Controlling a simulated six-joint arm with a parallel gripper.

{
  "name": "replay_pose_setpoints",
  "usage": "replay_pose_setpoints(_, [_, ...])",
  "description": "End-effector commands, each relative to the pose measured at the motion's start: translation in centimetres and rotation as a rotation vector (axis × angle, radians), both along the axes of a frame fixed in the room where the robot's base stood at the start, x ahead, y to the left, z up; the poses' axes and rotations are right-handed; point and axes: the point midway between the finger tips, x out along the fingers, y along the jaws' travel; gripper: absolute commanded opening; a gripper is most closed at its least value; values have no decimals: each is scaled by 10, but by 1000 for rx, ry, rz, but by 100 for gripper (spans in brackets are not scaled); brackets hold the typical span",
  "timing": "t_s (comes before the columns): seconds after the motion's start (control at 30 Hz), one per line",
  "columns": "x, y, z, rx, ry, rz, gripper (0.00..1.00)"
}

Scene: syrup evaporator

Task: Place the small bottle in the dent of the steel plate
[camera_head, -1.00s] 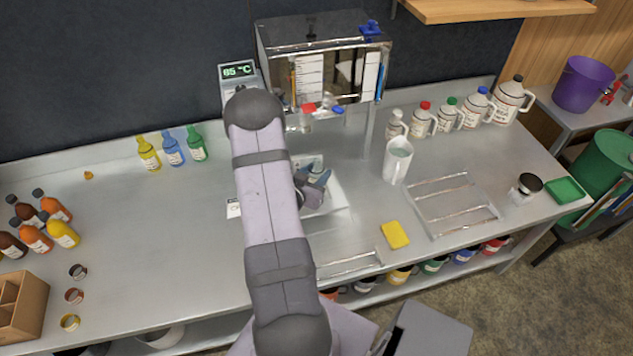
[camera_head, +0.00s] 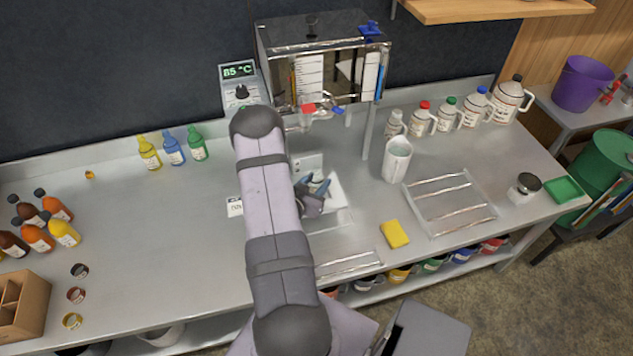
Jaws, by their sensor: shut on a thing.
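My gripper (camera_head: 318,187) is low over the middle of the bench, just right of my arm. Its bluish fingers are shut, but what they hold is too small and too covered to make out; I take it for the small bottle. A pale plate (camera_head: 339,190) lies on the bench beneath and around the gripper. Its dent cannot be made out, as my gripper and arm cover part of the plate.
The evaporator (camera_head: 318,37) with a red and a blue valve stands behind my gripper. A white pitcher (camera_head: 396,161) and a wire rack (camera_head: 449,204) are to the right, with a yellow sponge (camera_head: 394,234) in front. Several bottles stand left.

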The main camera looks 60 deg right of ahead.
Motion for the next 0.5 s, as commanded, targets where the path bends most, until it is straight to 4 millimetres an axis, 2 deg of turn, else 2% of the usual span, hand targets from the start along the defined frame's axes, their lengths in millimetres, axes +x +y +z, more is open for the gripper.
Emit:
replay_pose_setpoints(0.17, [0, 0, -4, -1, 0, 0, 12])
replay_pose_setpoints(0.2, [0, 0, -4, 0, 0, 0, 39])
replay_pose_setpoints(0.27, [0, 0, -3, 0, 0, 0, 53])
replay_pose_setpoints(0.5, [0, 0, -3, 0, 0, 0, 55])
